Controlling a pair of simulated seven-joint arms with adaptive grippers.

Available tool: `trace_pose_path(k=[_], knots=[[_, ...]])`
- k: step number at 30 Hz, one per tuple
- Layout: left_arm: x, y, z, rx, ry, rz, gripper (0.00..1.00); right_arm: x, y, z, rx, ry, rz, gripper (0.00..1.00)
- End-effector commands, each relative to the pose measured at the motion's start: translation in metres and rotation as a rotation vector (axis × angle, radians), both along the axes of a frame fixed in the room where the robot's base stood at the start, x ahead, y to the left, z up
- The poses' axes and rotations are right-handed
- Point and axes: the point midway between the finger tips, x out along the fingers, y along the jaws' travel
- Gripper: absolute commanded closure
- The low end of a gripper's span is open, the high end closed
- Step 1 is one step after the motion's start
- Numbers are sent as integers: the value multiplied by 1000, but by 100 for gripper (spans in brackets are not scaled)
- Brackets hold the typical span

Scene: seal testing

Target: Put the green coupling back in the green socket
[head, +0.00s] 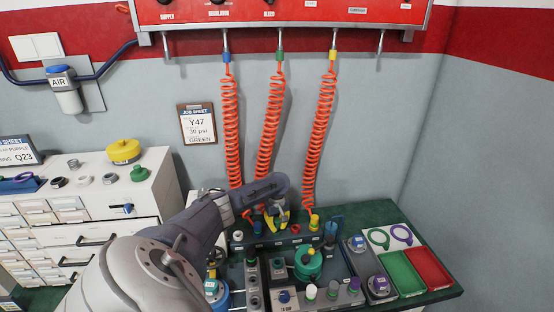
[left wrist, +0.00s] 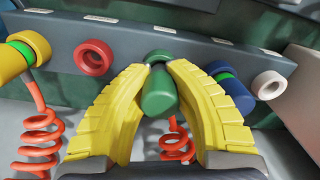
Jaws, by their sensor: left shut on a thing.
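The green coupling (left wrist: 160,95) is between the yellow fingers of my left gripper (left wrist: 160,72), which are shut on it, in the left wrist view. Its far end meets a green part (left wrist: 159,57) at the dark socket rail (left wrist: 225,52); the fingers hide much of this, and I cannot tell whether it is seated. An orange coiled hose shows below it. In the head view my left gripper (head: 277,220) is at the rail, between the blue and red positions, and mostly covers the coupling. My right gripper is not in view.
On the rail, an empty red socket (left wrist: 94,57) and a yellow coupling (left wrist: 14,60) are on one side; a blue coupling (left wrist: 235,90) and a white socket (left wrist: 268,84) are on the other. Coiled hoses (head: 318,130) hang close by. Green (head: 401,272) and red (head: 430,266) trays lie right.

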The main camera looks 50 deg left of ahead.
Motion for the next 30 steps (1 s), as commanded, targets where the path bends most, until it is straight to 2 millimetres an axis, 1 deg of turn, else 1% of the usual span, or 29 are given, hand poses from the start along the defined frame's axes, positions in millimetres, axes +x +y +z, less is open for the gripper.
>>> trace_pose_path(k=[17,18,24,30], knots=[[1,-1,-9,-1,-2,0,100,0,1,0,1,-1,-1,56],[1,0,-9,-1,-2,0,80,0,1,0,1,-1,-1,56],[0,0,-9,-1,-1,0,57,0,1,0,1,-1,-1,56],[0,0,-9,-1,-1,0,57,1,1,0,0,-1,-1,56]])
